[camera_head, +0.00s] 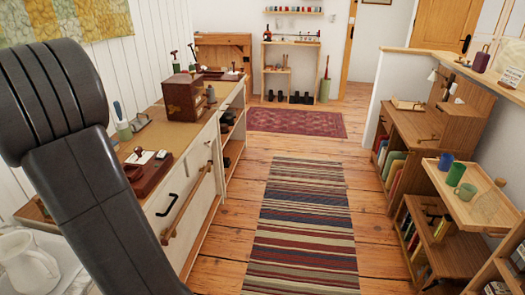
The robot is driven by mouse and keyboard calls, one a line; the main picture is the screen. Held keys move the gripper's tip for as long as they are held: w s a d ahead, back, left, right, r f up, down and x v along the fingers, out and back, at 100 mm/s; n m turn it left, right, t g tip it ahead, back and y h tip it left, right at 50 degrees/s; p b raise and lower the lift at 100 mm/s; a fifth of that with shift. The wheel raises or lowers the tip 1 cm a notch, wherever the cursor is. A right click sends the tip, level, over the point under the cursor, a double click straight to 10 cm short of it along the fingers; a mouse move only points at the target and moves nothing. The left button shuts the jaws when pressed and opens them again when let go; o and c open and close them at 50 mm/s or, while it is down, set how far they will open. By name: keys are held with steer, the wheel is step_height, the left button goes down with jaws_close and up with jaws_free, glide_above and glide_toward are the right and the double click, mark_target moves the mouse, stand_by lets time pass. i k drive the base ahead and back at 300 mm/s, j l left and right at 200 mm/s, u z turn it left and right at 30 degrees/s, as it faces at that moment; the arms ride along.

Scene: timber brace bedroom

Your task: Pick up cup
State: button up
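On the light wooden shelf top (482,212) at the right stand a blue cup (445,161), a taller green cup (456,174) and a smaller light green cup (466,191), close together. They look upright. A white pitcher-like vessel (25,262) shows at the lower left, partly cut off by the frame edge. My dark arm link crosses the left side of the view. My gripper is out of view, so its state and place relative to the cups do not show.
A striped rug (305,225) lies along the clear floor aisle, with a red rug (295,122) beyond. A long cabinet (190,185) with a wooden box (184,97) lines the left. Bookshelves (432,125) line the right. A small rack (290,70) stands at the back.

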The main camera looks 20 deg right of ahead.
mark_target(464, 193)
steer(key=z, duration=2.5)
